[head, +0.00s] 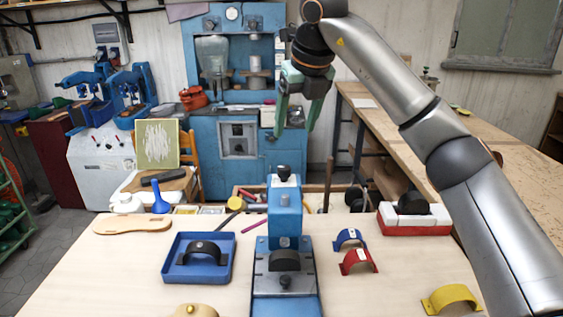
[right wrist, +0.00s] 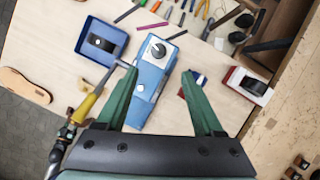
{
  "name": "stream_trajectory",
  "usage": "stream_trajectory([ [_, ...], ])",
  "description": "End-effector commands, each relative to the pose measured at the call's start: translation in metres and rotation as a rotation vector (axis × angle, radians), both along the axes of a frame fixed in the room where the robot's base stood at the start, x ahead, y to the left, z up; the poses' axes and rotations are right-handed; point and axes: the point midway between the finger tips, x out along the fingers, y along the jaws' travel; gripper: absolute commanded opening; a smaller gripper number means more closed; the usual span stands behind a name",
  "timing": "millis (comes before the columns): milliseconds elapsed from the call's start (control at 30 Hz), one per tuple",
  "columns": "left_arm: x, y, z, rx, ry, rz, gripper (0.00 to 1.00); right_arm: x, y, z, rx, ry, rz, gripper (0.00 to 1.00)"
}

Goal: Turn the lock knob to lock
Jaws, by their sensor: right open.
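The blue press (head: 285,222) stands at the front middle of the table. A black knob (head: 284,172) tops its column; from above, the knob shows as a dark and pale round cap in the right wrist view (right wrist: 157,49). A second small black knob (head: 285,282) sits low on its front, below a dark curved block (head: 285,260). I cannot tell from markings which knob is the lock knob. My right gripper (head: 295,127) is open and empty, fingers down, high above the press. In the right wrist view its green fingertips (right wrist: 160,74) flank the press. My left gripper is not seen.
A blue tray (head: 168,267) with a dark curved piece lies left of the press. Blue (head: 349,236) and red (head: 357,257) arches lie right, with a red-white box (head: 414,229) beyond. A yellow arch (head: 451,297) lies at front right. Loose tools lie behind the press.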

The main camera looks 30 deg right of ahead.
Motion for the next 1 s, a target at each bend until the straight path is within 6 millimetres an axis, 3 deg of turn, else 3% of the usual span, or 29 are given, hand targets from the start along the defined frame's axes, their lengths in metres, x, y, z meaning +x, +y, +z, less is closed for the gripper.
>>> stream_trajectory([
  [533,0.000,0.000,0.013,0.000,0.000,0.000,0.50,0.038,-0.001,-0.092,0.003,0.004,0.006,0.69],
  [700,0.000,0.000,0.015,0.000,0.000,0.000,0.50,0.044,-0.001,-0.107,0.004,0.001,0.006,0.69],
  [1000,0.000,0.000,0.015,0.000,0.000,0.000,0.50,0.046,-0.001,-0.111,0.004,0.000,0.007,0.69],
])
